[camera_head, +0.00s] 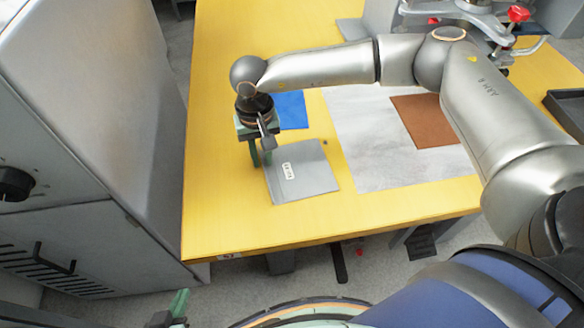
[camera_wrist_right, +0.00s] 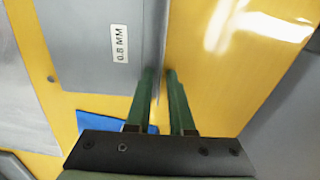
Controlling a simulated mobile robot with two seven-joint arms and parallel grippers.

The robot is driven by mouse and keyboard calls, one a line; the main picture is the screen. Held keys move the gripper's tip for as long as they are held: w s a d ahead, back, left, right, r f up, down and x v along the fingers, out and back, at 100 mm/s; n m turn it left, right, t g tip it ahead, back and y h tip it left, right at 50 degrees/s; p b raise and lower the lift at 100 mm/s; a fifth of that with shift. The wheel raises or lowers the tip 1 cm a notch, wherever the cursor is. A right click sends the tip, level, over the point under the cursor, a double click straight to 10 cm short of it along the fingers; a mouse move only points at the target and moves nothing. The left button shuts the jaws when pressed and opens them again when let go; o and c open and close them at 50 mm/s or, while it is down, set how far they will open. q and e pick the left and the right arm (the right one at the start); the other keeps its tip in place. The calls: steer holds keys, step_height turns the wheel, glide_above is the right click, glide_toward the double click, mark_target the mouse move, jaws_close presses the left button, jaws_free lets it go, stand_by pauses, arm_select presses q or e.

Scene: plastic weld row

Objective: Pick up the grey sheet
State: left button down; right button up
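The grey sheet (camera_head: 302,172) lies on the yellow table with a small white label on it. It also shows in the right wrist view (camera_wrist_right: 85,65), where its label reads 0.8 MM. My right gripper (camera_head: 261,162) points down at the sheet's left edge. In the right wrist view its green fingers (camera_wrist_right: 160,74) are slightly apart, with the sheet's edge running between them. I cannot see the sheet touching both fingers. My left gripper (camera_head: 179,304) is low at the bottom left, away from the table; its finger opening is not clear.
A blue sheet (camera_head: 292,109) lies behind the grey sheet. A large pale sheet (camera_head: 365,140) with a brown sheet (camera_head: 428,118) on it lies to the right. A grey cabinet (camera_head: 85,90) stands left of the table. A black tray (camera_head: 570,108) is at the right edge.

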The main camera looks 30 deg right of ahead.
jaws_close()
stand_by(1.0)
